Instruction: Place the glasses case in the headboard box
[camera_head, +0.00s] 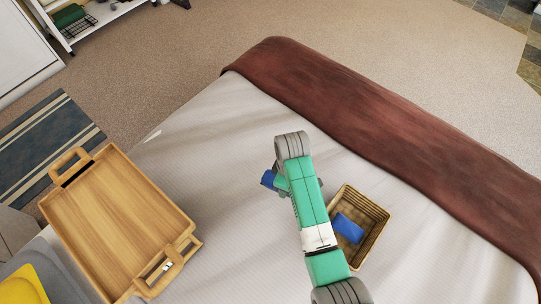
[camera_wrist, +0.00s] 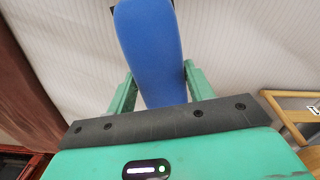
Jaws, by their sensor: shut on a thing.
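A blue glasses case (camera_wrist: 148,45) with rounded sides is held between my gripper's green fingers (camera_wrist: 158,78) in the wrist view. In the head view the case (camera_head: 268,179) shows just left of my gripper (camera_head: 279,182), partly hidden by my arm, over the white bed. A brown woven box (camera_head: 377,213) sits on the bed to the right of my arm, with another blue item (camera_head: 348,228) lying in it. My arm covers part of its left side. I cannot tell whether this is the headboard box.
A wooden tray (camera_head: 110,220) with raised handles stands on the bed at the left. A yellow item (camera_head: 22,286) is at the lower left corner. A red-brown blanket (camera_head: 370,110) crosses the bed. The bed (camera_head: 215,145) between tray and arm is mostly clear.

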